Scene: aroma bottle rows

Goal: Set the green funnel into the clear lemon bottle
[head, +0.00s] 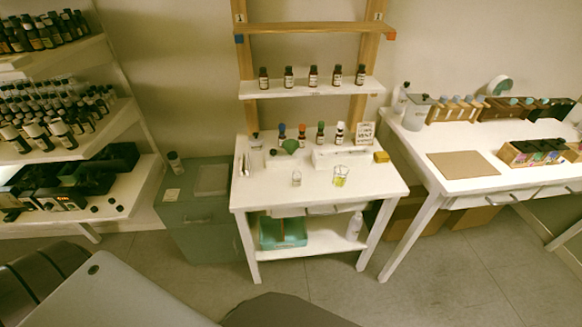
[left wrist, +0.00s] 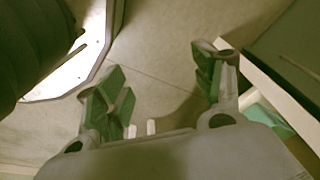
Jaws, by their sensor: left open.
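A green funnel (head: 290,146) lies near the back of the small white table (head: 262,197), in front of a row of small bottles. A small clear glass vessel (head: 296,178) stands at the middle of the table. To its right is a clear glass vessel with yellow contents (head: 341,175). I cannot tell which one is the lemon bottle, as labels are too small to read. My left gripper (left wrist: 160,88) is open and empty in the left wrist view, above the floor and away from the tabletop. My right gripper is not in view.
A yellow block (head: 381,157) sits at the table's right edge. A shelf (head: 310,90) with several brown bottles hangs above. A teal box (head: 283,232) is on the lower shelf. A grey-green cabinet (head: 197,215) stands left. The table's front strip is clear.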

